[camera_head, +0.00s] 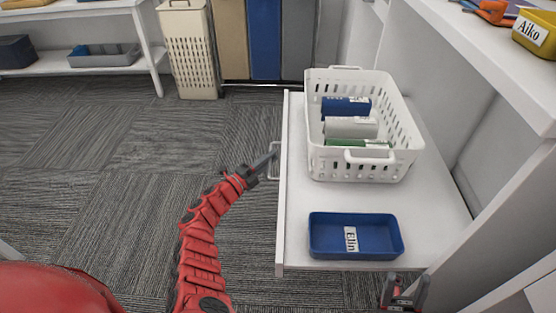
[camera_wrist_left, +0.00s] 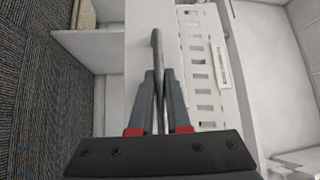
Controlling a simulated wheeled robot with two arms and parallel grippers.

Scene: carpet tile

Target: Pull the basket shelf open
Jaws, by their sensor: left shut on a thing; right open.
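The basket shelf (camera_head: 300,200) is a white pull-out board with a raised front panel (camera_head: 283,225). It stands out from the white cabinet at the right. A white slotted basket (camera_head: 365,168) sits on it, holding blue, white and green rolled items. A grey handle (camera_head: 273,174) is on the front panel, and it also shows in the left wrist view (camera_wrist_left: 155,45). My left gripper (camera_head: 270,154) is shut on the handle; its fingers close around the bar in the wrist view. My right gripper (camera_head: 405,286) is open below the shelf's near edge, partly cut off.
A blue tray labelled Elin (camera_head: 355,253) lies on the near part of the shelf. Grey carpet (camera_head: 120,150) is clear to the left. A beige hamper (camera_head: 187,55) and coloured panels stand behind. A white upper shelf (camera_head: 480,60) overhangs at the right.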

